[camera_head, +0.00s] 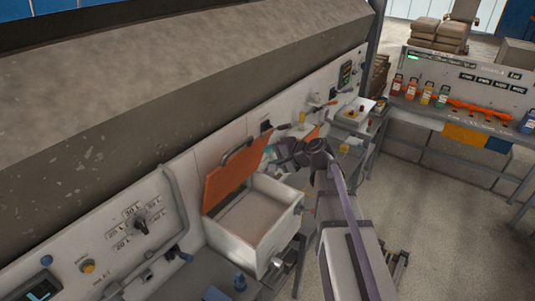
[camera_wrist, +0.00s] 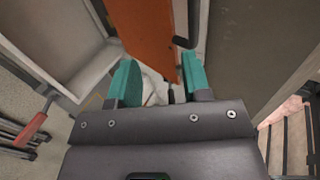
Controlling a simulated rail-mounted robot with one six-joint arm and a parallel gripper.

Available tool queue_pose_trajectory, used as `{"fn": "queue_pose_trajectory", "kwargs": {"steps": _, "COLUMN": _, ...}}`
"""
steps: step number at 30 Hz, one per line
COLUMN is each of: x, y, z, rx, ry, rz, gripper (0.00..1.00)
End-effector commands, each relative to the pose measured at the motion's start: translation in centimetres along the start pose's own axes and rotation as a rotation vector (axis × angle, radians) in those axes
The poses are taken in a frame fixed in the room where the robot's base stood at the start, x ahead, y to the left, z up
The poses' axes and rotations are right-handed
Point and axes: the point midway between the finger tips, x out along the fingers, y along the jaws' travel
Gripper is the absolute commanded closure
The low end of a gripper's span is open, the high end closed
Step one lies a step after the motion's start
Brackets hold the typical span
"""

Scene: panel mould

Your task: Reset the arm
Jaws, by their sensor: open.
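My gripper (camera_wrist: 160,78) shows in the wrist view with two teal fingers spread apart. Nothing is held between them. In the head view, my gripper (camera_head: 271,153) is small and partly hidden by my dark wrist, near the upper right of a light grey box (camera_head: 248,238). The box stands open, with its orange lid (camera_head: 232,175) tilted up against the wall side. In the wrist view, the orange lid (camera_wrist: 152,32) lies just beyond the fingers, and the box wall (camera_wrist: 30,65) is at the left. I cannot tell whether a finger touches the lid.
A control panel with a dial (camera_head: 140,226) is at the lower left. A long grey slanted mass (camera_head: 180,80) fills the upper left. A bench (camera_head: 440,114) with coloured bottles stands at the back right. The floor (camera_head: 440,220) at the right is open.

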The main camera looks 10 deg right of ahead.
Motion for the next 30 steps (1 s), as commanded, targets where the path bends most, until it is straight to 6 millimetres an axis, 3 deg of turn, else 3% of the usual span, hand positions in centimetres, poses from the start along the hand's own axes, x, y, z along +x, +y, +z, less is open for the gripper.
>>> {"fn": "queue_pose_trajectory", "kwargs": {"steps": 5, "x": 0.0, "y": 0.2, "z": 0.3, "rx": -0.032, "ry": -0.018, "rz": 0.014, "gripper": 0.56}}
{"fn": "queue_pose_trajectory", "kwargs": {"steps": 8, "x": -1.0, "y": 3.9, "z": 2.4, "rx": -0.191, "ry": -0.094, "rz": 0.192, "gripper": 0.56}}
{"fn": "queue_pose_trajectory", "kwargs": {"steps": 11, "x": -1.1, "y": 12.9, "z": 6.2, "rx": -0.383, "ry": -0.21, "rz": 0.45, "gripper": 0.56}}
{"fn": "queue_pose_trajectory", "kwargs": {"steps": 12, "x": -1.1, "y": 17.1, "z": 7.8, "rx": -0.459, "ry": -0.264, "rz": 0.566, "gripper": 0.56}}
{"fn": "queue_pose_trajectory", "kwargs": {"steps": 15, "x": -1.5, "y": 27.2, "z": 11.4, "rx": -0.618, "ry": -0.388, "rz": 0.842, "gripper": 0.56}}
{"fn": "queue_pose_trajectory", "kwargs": {"steps": 18, "x": -1.7, "y": 32.9, "z": 13.5, "rx": -0.701, "ry": -0.443, "rz": 1.007, "gripper": 0.56}}
{"fn": "queue_pose_trajectory", "kwargs": {"steps": 22, "x": -0.2, "y": 35.5, "z": 14.8, "rx": -0.745, "ry": -0.456, "rz": 1.036, "gripper": 0.56}}
{"fn": "queue_pose_trajectory", "kwargs": {"steps": 30, "x": 0.1, "y": 34.9, "z": 15.1, "rx": -0.755, "ry": -0.46, "rz": 1.031, "gripper": 0.56}}
